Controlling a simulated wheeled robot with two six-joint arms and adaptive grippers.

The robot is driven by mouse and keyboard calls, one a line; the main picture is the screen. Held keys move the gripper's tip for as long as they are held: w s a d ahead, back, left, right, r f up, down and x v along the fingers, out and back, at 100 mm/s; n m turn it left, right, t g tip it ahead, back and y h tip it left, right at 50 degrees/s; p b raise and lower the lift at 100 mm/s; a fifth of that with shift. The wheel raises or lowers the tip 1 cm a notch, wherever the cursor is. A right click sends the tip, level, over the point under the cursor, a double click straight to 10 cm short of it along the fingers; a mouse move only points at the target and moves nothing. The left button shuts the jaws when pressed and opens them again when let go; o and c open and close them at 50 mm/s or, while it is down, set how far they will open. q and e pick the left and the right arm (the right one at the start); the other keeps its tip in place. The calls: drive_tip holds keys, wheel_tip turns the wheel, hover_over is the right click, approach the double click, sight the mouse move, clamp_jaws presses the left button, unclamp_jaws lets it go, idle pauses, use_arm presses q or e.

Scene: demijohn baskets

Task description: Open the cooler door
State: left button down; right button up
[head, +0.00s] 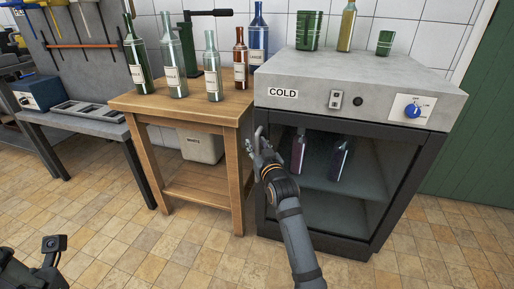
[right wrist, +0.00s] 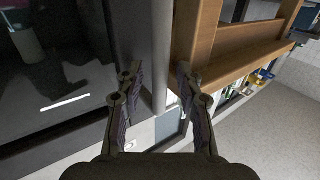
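The grey-topped cooler (head: 350,95), labelled COLD, stands right of the wooden table. Its dark-framed glass door (head: 385,185) looks shut, with two bottles (head: 338,160) showing behind the glass. The door's dark glass (right wrist: 60,70) fills the left of the right wrist view. My right gripper (head: 260,142) is at the door's left edge. In the right wrist view its fingers (right wrist: 160,75) are apart, one on each side of a grey upright bar (right wrist: 160,40) that looks like the door handle. I cannot tell whether they touch it. Only part of my left arm shows, at the lower left.
The wooden table (head: 180,105), with several bottles on top, stands close to the left of the door edge. Bottles and green cups (head: 308,30) stand on the cooler. A blue knob (head: 412,110) is on its front. The tiled floor (head: 190,260) in front is clear.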

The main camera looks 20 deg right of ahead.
clamp_jaws()
drive_tip(key=shift+s+a, duration=0.1)
drive_tip(key=shift+s, duration=0.05)
idle(0.5)
